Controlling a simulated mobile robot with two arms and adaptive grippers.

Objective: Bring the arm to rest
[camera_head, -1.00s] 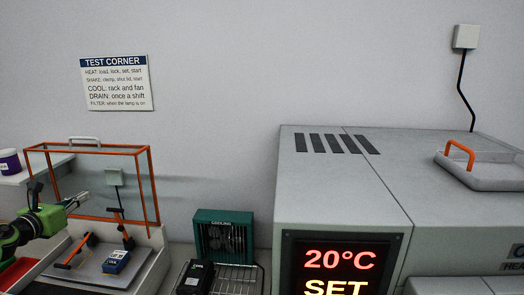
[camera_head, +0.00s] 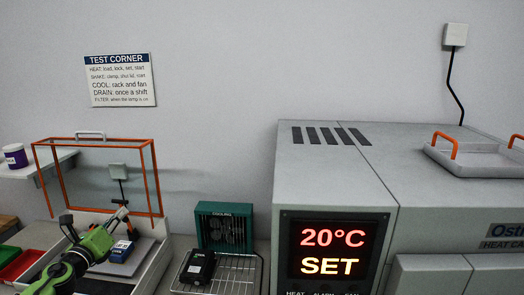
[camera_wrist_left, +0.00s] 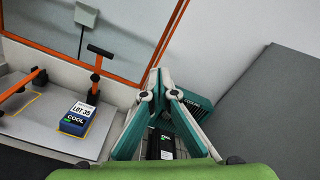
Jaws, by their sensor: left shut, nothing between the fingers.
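My left arm comes in from the lower left in the head view. Its gripper (camera_head: 123,211) is raised in front of the shaker box with the orange-framed clear lid (camera_head: 148,147), which stands open. In the left wrist view the gripper (camera_wrist_left: 160,80) has its fingers together, with nothing between them. A blue block labelled LOT 35 COOL (camera_wrist_left: 80,116) lies on the box's plate (camera_wrist_left: 28,127), apart from the gripper. It also shows in the head view (camera_head: 121,251), partly beside my arm. My right gripper is not in view.
A wire rack (camera_head: 237,272) holds a black unit (camera_head: 198,267) in front of a teal fan (camera_head: 224,229). The heat chamber (camera_head: 330,180) stands to the right, its display reading 20°C SET. A tray with orange handles (camera_head: 480,159) is on top. Red and green bins (camera_head: 18,265) are at the left.

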